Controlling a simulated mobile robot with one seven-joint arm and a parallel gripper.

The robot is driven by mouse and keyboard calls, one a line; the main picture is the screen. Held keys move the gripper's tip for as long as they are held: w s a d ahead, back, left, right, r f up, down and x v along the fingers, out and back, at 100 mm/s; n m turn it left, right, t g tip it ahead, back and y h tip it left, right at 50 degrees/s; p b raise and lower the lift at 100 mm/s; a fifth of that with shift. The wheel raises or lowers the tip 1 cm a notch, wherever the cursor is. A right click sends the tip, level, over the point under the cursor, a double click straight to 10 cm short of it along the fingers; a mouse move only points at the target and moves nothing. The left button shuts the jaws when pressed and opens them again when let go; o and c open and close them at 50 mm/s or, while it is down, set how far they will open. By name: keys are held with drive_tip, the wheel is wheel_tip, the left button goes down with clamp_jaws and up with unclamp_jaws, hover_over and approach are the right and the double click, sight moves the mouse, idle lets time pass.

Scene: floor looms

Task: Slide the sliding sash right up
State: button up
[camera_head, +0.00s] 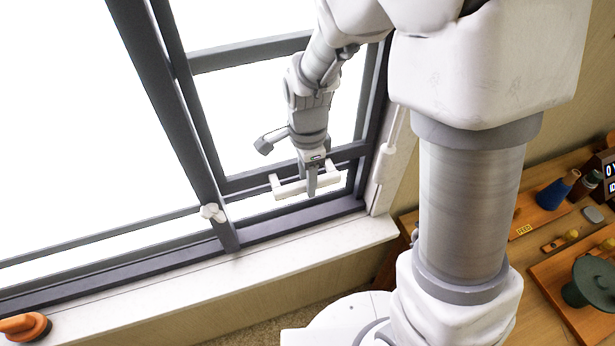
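The sliding sash (239,184) is a dark grey framed pane in the window. Its bottom rail stands a little above the dark sill frame (290,224), with a bright gap between them. A white bar handle (287,187) sits at the bottom rail of the sash. My gripper (311,190) points down at the handle, and a finger overlaps it in the head view. The far finger is hidden, so I cannot tell whether the gripper is closed on the handle.
A white window ledge (200,285) runs below the frame. A white knob (212,212) is on the dark upright left of the sash. An orange object (26,327) lies at the lower left. A wooden table (545,262) with a blue flask (556,191) and a dark green pot (590,283) stands at the right.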

drive_tip(key=shift+o, duration=0.5)
wheel_tip(320, 180, up, 17)
drive_tip(key=shift+r, duration=0.2)
drive_tip(key=shift+s+d, duration=0.1)
drive_tip(key=s+d+n+t+b, duration=0.2)
drive_tip(key=s+d+n+t, duration=0.3)
drive_tip(key=s+d+n, duration=0.5)
drive_tip(key=shift+s+d+n+t, duration=0.35)
drive_tip(key=shift+s+n, duration=0.9)
drive_tip(key=shift+n, duration=1.15)
drive_tip(key=shift+r, duration=0.1)
